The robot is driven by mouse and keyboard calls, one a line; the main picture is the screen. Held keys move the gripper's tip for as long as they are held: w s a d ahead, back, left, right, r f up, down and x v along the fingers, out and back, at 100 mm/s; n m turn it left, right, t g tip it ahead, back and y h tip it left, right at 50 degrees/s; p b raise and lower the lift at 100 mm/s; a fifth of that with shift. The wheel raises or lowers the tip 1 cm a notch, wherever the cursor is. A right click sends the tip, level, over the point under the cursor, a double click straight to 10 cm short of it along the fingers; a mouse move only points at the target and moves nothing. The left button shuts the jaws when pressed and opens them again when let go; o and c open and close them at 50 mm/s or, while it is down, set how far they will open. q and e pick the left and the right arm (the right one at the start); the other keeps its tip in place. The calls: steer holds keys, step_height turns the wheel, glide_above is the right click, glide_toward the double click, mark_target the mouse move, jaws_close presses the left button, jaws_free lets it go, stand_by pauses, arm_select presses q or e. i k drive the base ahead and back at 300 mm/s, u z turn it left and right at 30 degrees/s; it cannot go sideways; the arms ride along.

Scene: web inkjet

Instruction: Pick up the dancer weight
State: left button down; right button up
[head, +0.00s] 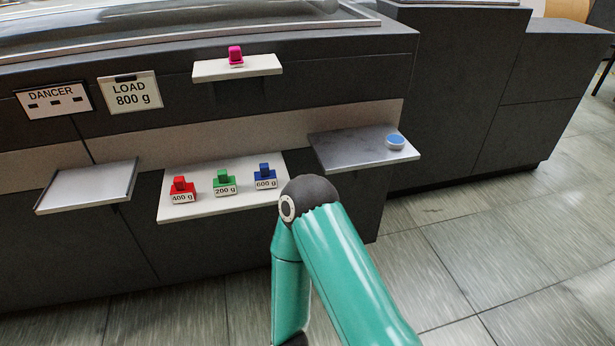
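A red weight (179,186) labelled 400 g, a green weight (223,178) labelled 200 g and a blue weight (264,172) labelled 600 g stand in a row on a white shelf (215,207). A small magenta weight (235,55) stands on a narrow white ledge (208,72) above them. A sign (131,92) reads LOAD 800 g, and a sign (54,101) reads DANCER, with several dark marks. Neither of my grippers is in view. A teal arm of mine bends in front of the shelf's right end.
An empty grey tray (86,189) juts out at the left. A grey shelf (350,150) at the right holds a small blue-topped round dish (395,142). Dark machine cabinets (450,100) stand behind. The tiled floor (500,250) is clear at the right.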

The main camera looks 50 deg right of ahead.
mark_target(265, 178)
steer(key=z, duration=0.6)
steer(key=i, duration=1)
steer(key=z, duration=0.05)
